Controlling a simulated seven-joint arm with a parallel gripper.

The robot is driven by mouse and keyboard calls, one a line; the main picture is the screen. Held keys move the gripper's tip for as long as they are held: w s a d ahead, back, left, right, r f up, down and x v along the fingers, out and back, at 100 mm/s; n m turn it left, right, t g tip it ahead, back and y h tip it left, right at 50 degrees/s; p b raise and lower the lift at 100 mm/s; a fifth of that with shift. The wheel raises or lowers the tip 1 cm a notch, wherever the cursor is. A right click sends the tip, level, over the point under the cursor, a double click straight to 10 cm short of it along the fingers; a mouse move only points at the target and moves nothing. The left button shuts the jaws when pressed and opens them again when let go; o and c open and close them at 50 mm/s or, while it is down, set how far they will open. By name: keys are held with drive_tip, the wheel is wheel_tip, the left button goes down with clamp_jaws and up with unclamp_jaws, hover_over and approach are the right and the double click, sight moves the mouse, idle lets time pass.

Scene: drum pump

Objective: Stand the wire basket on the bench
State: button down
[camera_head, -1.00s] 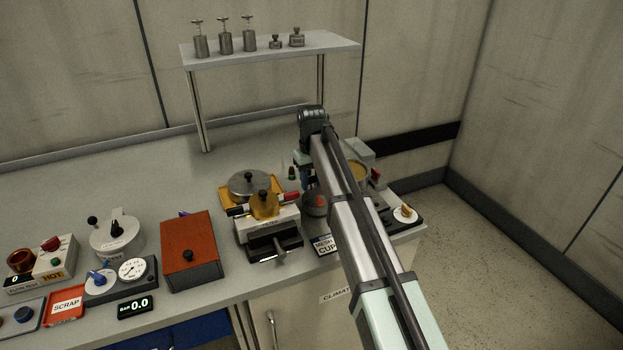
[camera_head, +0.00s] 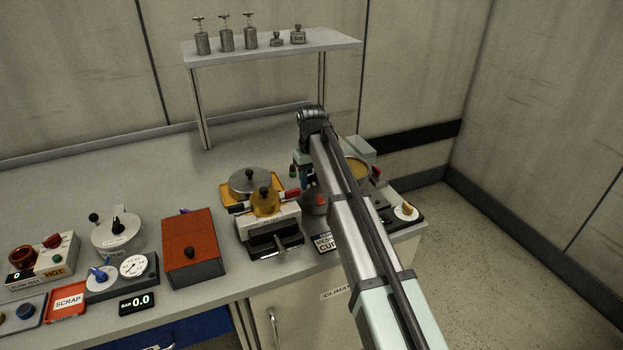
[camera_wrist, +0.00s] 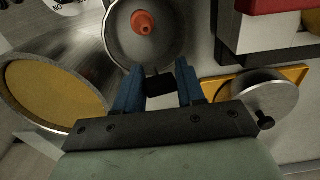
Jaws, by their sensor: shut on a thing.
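My gripper (camera_wrist: 160,84) has blue fingers, shut on a small dark block (camera_wrist: 159,86) in the wrist view. I cannot tell whether this block is the wire basket's handle. No wire basket can be made out clearly in either view. A grey round cup with an orange knob (camera_wrist: 144,24) lies just beyond the fingertips in the wrist view; it also shows beside the arm in the head view (camera_head: 314,204). In the head view my gripper is mostly hidden behind my arm, over the right part of the bench (camera_head: 110,190).
A large round vessel with a yellow disc (camera_wrist: 55,92) is left of the fingers in the wrist view. A lidded metal pot (camera_wrist: 268,100) on a yellow tray is to the right. An orange box (camera_head: 190,245) stands on the bench. The bench's back left is clear.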

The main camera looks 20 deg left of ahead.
drive_tip(key=shift+s+d+f, duration=0.15)
drive_tip(key=shift+s+f, duration=0.05)
drive_tip(key=shift+f, duration=0.55)
idle(0.8)
drive_tip(key=shift+s+a+f, duration=0.45)
drive_tip(key=shift+a, duration=0.1)
idle(0.9)
drive_tip(key=shift+w, duration=0.1)
idle(0.3)
drive_tip(key=c, duration=0.6)
unclamp_jaws()
drive_tip(key=shift+w+d, duration=0.1)
drive_tip(key=shift+o, duration=0.2)
drive_tip(key=shift+w+r, duration=0.1)
drive_tip(key=o, duration=0.6)
drive_tip(key=shift+a, duration=0.2)
drive_tip(key=shift+c, duration=0.2)
drive_tip(key=shift+r, duration=0.15)
